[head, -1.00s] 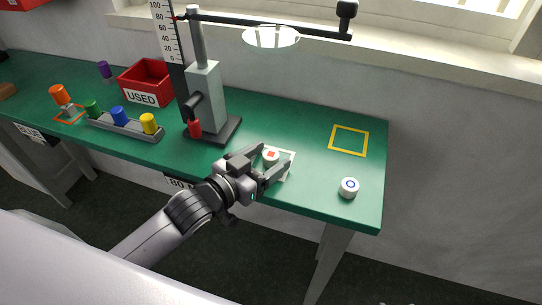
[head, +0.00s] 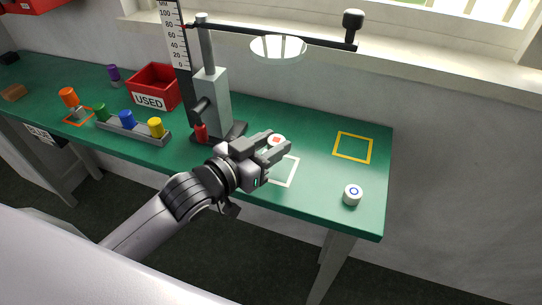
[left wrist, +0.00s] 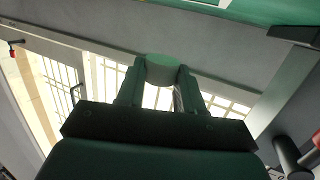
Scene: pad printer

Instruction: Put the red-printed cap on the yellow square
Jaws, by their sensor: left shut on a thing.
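The red-printed cap (head: 277,140) is white with a red square on top. My left gripper (head: 272,147) is shut on it and holds it raised above the green table, beside the press. In the left wrist view the cap (left wrist: 160,70) shows dark between the two fingers. The yellow square (head: 370,148) is an outline on the table at the right, and nothing stands in it. The white square outline (head: 292,178) is below and right of the gripper, partly covered by it. My right gripper is not in view.
A white cap with a blue ring (head: 352,195) stands near the front right edge. The press (head: 213,95) stands just behind my gripper, with a round lens (head: 278,48) on an arm above. A red USED bin (head: 152,88) and a rack of colored cylinders (head: 140,134) are left.

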